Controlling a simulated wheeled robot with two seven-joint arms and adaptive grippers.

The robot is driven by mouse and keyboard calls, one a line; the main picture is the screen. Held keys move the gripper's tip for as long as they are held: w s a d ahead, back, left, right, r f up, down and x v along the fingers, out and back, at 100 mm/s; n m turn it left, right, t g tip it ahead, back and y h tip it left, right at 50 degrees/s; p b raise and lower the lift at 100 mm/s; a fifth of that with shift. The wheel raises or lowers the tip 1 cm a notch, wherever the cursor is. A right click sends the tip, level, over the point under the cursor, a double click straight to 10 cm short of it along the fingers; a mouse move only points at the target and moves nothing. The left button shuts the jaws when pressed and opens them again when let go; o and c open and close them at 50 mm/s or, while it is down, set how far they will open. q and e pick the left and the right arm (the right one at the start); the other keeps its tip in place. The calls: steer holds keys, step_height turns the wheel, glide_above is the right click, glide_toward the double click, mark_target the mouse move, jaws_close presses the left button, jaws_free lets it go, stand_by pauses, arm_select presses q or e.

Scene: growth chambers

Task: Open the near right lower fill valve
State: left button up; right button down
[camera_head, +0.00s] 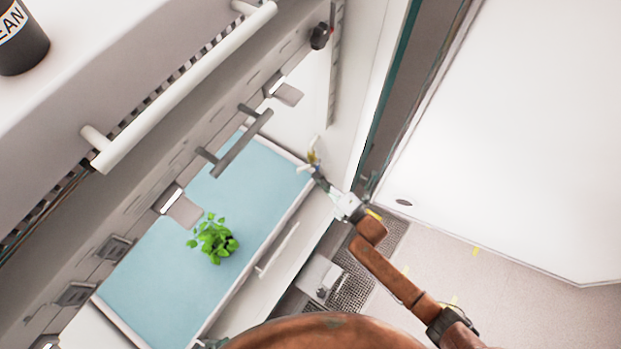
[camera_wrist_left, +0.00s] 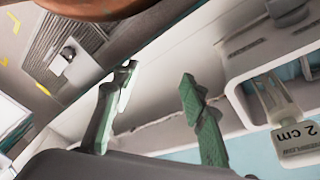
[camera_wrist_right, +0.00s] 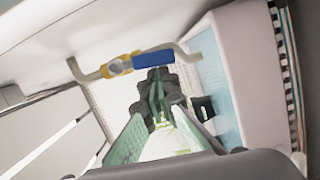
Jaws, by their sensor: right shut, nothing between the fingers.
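The fill valve (camera_head: 312,157) is a small brass-yellow fitting on a white pipe at the tray's right corner. In the right wrist view its yellow body (camera_wrist_right: 120,65) and blue lever (camera_wrist_right: 153,59) show, with the lever appearing roughly in line with the pipe. My right gripper (camera_head: 318,178) is shut and empty, just below the valve. In the right wrist view its fingertips (camera_wrist_right: 156,76) are right at the blue lever; I cannot tell whether they touch it. My left gripper (camera_wrist_left: 157,80) is open and empty near the tray's front side, away from the valve.
A blue tray (camera_head: 150,270) holds a green plant (camera_head: 213,240). A white handle bar (camera_head: 180,90) and a grey bar (camera_head: 238,138) stand above it. A floor grate (camera_head: 372,270) lies below; open floor is at right.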

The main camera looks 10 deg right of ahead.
arm_select(q)
steer(key=shift+w+d+f+t+b, duration=0.35)
steer(key=shift+w+d+f+t, duration=0.15)
steer(key=shift+w+d+f, duration=0.25)
arm_select(e)
steer(key=shift+w+d+f+n, duration=0.3)
steer(key=shift+f+n, duration=0.05)
steer(key=shift+n, duration=0.35)
arm_select(q)
steer(key=shift+w+f, duration=0.1)
steer(key=shift+w, duration=0.05)
steer(key=shift+a, duration=0.1)
arm_select(e)
steer(key=v, duration=1.2)
arm_select(q)
steer(key=shift+s, duration=0.2)
arm_select(e)
steer(key=shift+f, duration=0.2)
